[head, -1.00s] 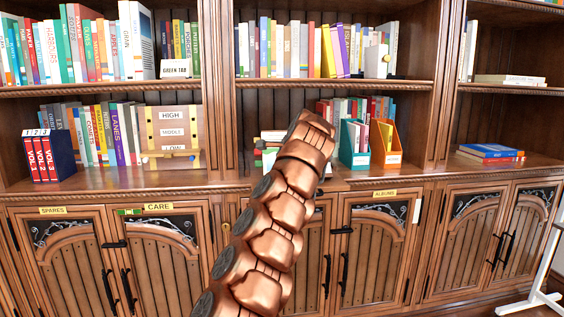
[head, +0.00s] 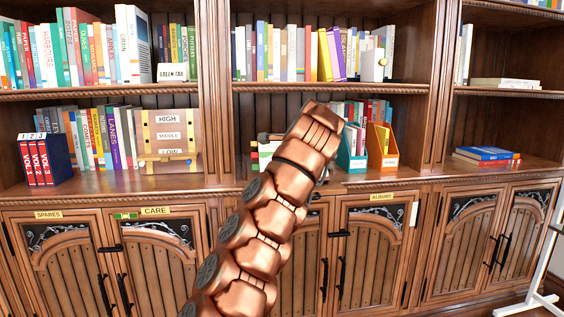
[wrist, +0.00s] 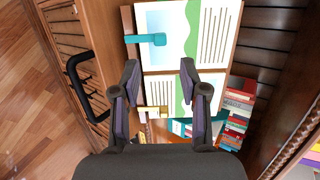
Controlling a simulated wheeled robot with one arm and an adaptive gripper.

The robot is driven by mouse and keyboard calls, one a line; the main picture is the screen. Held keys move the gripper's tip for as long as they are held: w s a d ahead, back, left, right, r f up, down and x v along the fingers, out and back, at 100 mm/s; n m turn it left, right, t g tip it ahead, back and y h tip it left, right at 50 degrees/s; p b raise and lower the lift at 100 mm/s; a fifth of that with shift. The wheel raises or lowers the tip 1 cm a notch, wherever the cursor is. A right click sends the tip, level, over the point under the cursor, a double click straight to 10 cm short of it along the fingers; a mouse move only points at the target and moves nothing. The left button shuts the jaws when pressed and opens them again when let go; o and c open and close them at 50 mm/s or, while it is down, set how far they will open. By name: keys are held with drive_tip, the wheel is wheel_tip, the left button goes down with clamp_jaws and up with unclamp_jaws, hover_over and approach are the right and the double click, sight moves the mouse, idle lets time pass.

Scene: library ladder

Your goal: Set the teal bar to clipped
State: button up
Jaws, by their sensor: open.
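The teal bar (wrist: 143,39) shows in the wrist view, lying across the upper left part of an open book or page board (wrist: 215,45). It has a wider squarish end at its right, over the page. I cannot tell whether it touches the page. My gripper (wrist: 159,74) is open and empty, its two dark fingers apart over the lower part of the pages, below the bar in the picture. In the head view, my copper arm covers the middle of the shelf, and the bar and gripper are hidden behind it.
A black door handle (wrist: 80,80) is left of my gripper in the wrist view. Stacked books (wrist: 237,110) lie at right. In the head view, a teal file box (head: 350,148) and an orange one (head: 381,145) stand just right of my arm.

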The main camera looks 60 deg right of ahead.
drive_tip(key=v, duration=0.5)
drive_tip(key=shift+s+a+r, duration=0.1)
drive_tip(key=shift+a, duration=0.05)
idle(0.4)
